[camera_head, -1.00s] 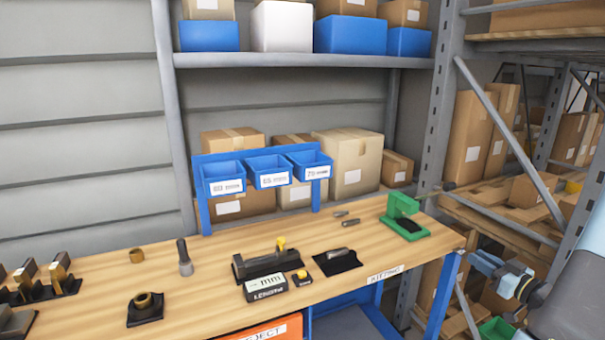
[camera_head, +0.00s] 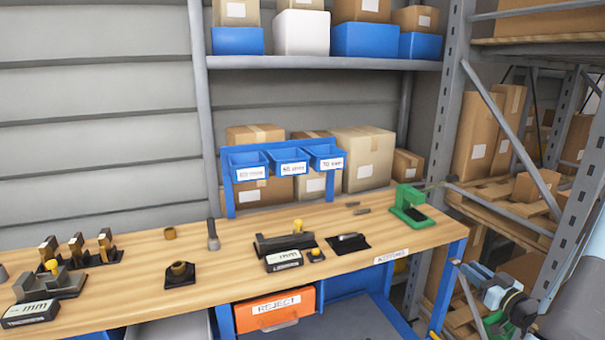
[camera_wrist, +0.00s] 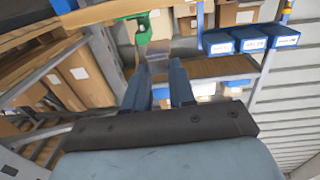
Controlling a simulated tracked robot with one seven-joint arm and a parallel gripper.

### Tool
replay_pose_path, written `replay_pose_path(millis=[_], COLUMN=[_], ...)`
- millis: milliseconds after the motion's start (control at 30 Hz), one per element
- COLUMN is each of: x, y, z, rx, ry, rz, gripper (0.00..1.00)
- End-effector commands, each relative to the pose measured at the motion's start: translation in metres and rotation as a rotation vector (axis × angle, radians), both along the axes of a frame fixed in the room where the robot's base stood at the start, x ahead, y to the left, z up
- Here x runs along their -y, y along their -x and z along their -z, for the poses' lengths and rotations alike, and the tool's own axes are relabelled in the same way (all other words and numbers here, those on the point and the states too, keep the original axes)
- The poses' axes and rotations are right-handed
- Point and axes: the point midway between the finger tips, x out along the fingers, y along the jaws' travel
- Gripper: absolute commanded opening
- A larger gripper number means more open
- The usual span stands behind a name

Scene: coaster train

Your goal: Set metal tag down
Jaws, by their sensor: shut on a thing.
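My gripper (camera_wrist: 160,65) shows in the wrist view with its two blue-grey fingers a short way apart and shut on a thin, dull grey plate. This plate, which appears to be the metal tag (camera_wrist: 156,48), sticks out beyond the fingertips and is hard to make out against the background. It is held in the air, apart from the workbench. In the head view my arm is at the lower right, beyond the bench's right end, and the tag cannot be made out there.
The wooden workbench (camera_head: 225,258) holds a green press-like fixture (camera_head: 409,208), a length gauge (camera_head: 285,243), a dark mat with a metal part (camera_head: 348,243) and several smaller parts. Blue bins (camera_head: 288,162) stand behind. An orange reject drawer (camera_head: 275,307) is below. Metal racking (camera_head: 450,110) stands at right.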

Motion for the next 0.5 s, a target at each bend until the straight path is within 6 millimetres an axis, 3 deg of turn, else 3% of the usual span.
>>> replay_pose_path(millis=[500], x=[-0.103], y=[-0.058], z=[0.079], rx=[-0.006], ry=[-0.006], rz=[0.125], gripper=[0.0])
